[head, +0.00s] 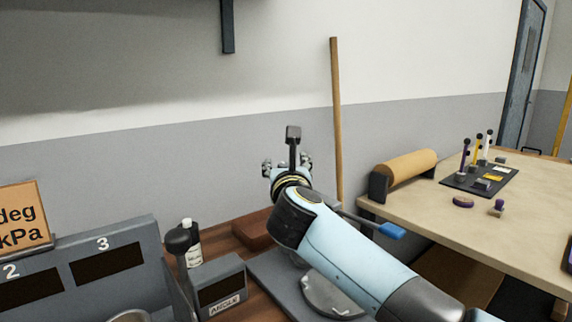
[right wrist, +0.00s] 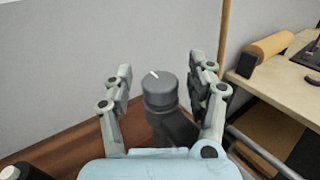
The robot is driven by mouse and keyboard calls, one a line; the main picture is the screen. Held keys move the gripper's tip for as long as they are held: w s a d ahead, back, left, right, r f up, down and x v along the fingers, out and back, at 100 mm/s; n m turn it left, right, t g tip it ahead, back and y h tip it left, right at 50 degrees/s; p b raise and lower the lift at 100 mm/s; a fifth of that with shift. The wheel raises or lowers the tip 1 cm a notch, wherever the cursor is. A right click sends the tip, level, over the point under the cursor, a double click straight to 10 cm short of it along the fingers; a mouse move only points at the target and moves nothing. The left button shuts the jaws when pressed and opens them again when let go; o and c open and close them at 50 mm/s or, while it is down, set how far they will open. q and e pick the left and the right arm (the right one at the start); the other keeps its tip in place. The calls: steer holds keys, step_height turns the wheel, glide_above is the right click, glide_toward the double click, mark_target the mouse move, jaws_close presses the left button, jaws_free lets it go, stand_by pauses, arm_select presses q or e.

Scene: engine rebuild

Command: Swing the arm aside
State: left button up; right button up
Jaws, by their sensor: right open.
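My right gripper (head: 287,163) is in the middle of the head view, pointing away from me; it also shows in the right wrist view (right wrist: 161,82). It is open, one finger on each side of a dark grey round knob (right wrist: 159,91) with a white mark on top. Gaps show between the knob and both fingers. The knob stands on a darker post that runs down behind my gripper body. I cannot tell which part of the knob's mount is the arm. My left gripper is not in view.
A blue-handled lever (head: 390,230) sticks out right of my forearm. A grey device (head: 221,291), a dark lever knob (head: 178,239) and a bottle (head: 193,243) stand to the left. A wooden pole (head: 336,115) leans behind. A beige table (head: 420,215) is at right.

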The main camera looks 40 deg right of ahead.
steer(key=shift+c, duration=0.3)
jaws_close()
steer(key=shift+w+f, duration=0.1)
